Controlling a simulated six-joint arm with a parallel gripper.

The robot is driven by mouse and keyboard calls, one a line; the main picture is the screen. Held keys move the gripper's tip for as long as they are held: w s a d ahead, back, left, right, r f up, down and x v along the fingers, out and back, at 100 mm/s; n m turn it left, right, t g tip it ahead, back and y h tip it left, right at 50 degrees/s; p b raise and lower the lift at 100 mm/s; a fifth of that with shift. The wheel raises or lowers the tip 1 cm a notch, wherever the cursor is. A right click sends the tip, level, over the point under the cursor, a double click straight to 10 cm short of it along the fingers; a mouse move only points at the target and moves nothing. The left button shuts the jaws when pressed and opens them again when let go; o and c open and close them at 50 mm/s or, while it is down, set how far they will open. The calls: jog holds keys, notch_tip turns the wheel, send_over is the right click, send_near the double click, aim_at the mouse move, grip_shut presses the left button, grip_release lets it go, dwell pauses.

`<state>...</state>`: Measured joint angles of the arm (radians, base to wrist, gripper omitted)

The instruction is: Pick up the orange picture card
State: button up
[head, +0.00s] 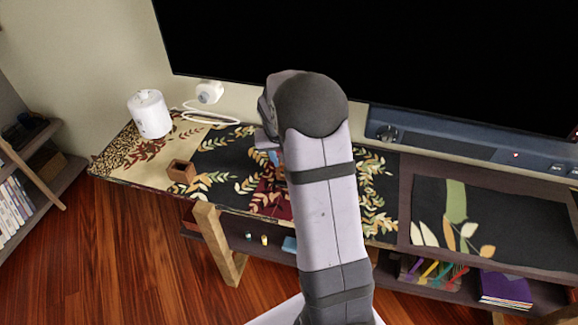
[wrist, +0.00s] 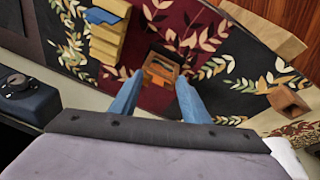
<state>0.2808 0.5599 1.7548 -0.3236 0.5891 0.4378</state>
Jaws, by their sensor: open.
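A small orange-brown rectangle with a dark picture-like middle (wrist: 162,68) lies on the dark red part of the patterned cloth in the wrist view. It looks like the orange picture card, though its details are too small to be sure. My gripper (wrist: 157,88) is open, its two blue fingers apart, with the card showing between and just beyond the fingertips. Nothing is held. I cannot tell the height of the fingertips above the card.
A yellow stepped block (wrist: 108,38) with a blue piece on it stands left of the card in the wrist view. A small open wooden box (head: 181,172) and a white canister (head: 150,114) stand on the left of the cabinet. A large black screen (head: 400,60) rises behind.

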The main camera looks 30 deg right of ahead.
jog(key=shift+w+d+r+m+t+h, duration=0.15)
jog(key=shift+w+r+m, duration=0.15)
jog(key=shift+m, duration=0.35)
jog(key=shift+w+d+r+m+t+h, duration=0.1)
jog(key=shift+w+d+r+m+t, duration=0.1)
jog(key=shift+w+m, duration=0.35)
jog(key=shift+w+d+r+m+t+h, duration=0.15)
jog(key=shift+w+r+m, duration=0.1)
jog(key=shift+m, duration=0.45)
jog(key=shift+f, duration=0.15)
jog(key=p+x, duration=0.2)
jog(key=x, duration=0.5)
jog(key=shift+s+a+f, duration=0.15)
jog(key=shift+s+a, duration=0.1)
grip_shut()
